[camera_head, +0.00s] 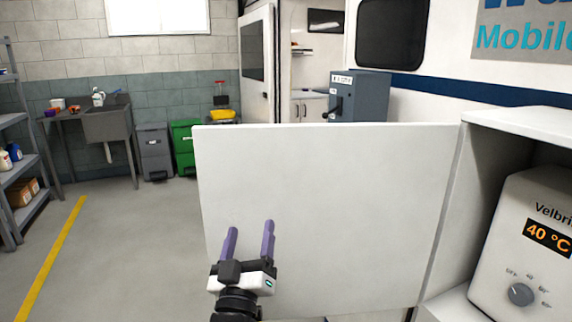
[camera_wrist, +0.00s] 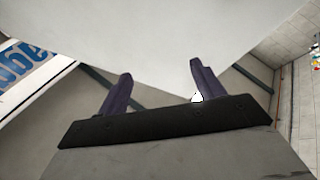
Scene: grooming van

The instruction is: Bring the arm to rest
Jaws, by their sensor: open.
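My gripper (camera_head: 250,242) is raised in the lower middle of the head view, in front of a large white panel (camera_head: 330,195). Its two purple fingers are apart with nothing between them. The wrist view shows the same open fingers (camera_wrist: 160,85) with the white panel (camera_wrist: 150,35) beyond them. I cannot tell whether the fingertips touch the panel. The panel looks like an open door that joins the white cabinet at right along its right edge.
A white unit (camera_head: 530,245) with a dial and a "40 °C" display sits in the cabinet (camera_head: 530,125) at right. A grey box (camera_head: 358,97) stands behind the panel. Shelves (camera_head: 22,170), a sink (camera_head: 108,122) and bins (camera_head: 155,150) line the left and back. The left floor (camera_head: 130,240) is clear.

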